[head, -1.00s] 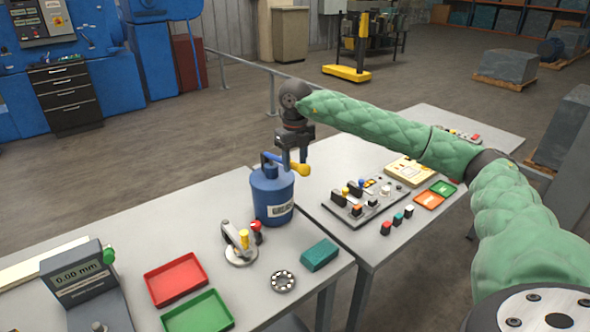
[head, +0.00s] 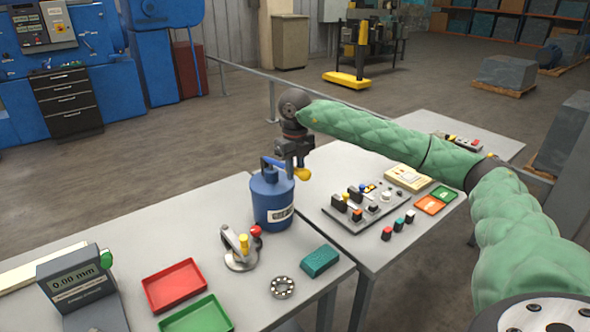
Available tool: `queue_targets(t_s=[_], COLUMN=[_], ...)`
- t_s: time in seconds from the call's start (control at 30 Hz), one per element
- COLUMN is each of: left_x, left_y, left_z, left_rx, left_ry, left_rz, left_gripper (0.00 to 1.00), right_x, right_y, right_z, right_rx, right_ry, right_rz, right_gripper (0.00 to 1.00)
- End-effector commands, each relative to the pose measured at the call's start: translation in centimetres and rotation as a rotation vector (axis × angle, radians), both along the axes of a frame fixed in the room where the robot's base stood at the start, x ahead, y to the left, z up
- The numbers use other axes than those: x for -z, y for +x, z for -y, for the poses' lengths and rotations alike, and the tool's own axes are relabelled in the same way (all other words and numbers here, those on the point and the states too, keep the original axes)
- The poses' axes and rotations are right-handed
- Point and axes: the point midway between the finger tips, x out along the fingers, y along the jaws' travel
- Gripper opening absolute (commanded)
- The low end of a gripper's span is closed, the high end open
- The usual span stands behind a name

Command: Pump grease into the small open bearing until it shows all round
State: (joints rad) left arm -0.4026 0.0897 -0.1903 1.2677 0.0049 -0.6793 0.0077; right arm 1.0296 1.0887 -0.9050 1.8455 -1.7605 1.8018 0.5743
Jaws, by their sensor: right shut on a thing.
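The small open bearing (head: 283,287) lies flat on the near table, a dark ring with several pale spots around it. Whether grease shows in it is too small to tell. The blue grease pump (head: 273,207) stands upright behind it, with a white label and a lever ending in a yellow grip (head: 302,174). My right gripper (head: 291,165) points down above the pump top and is shut on the pump lever by its yellow grip. The fingertips are partly hard to make out. My left gripper is out of view.
A clamp-like tool (head: 240,254) and a teal block (head: 320,262) stand close to the bearing. Red (head: 174,286) and green (head: 198,318) trays and a gauge reading 0.00 mm (head: 80,283) are to the left. A control panel (head: 367,205) lies on the right table.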

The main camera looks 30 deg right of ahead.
Motion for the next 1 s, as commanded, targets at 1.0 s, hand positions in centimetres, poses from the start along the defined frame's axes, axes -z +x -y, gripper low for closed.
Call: queue_targets(t_s=[1.0], left_x=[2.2], left_y=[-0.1], left_z=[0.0], left_rx=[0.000], left_ry=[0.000], left_rz=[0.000], left_gripper=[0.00], right_x=[3.1], right_y=[0.0], right_z=[0.0], right_rx=[0.001], right_ry=[0.000], right_rz=[0.000], right_gripper=[0.09])
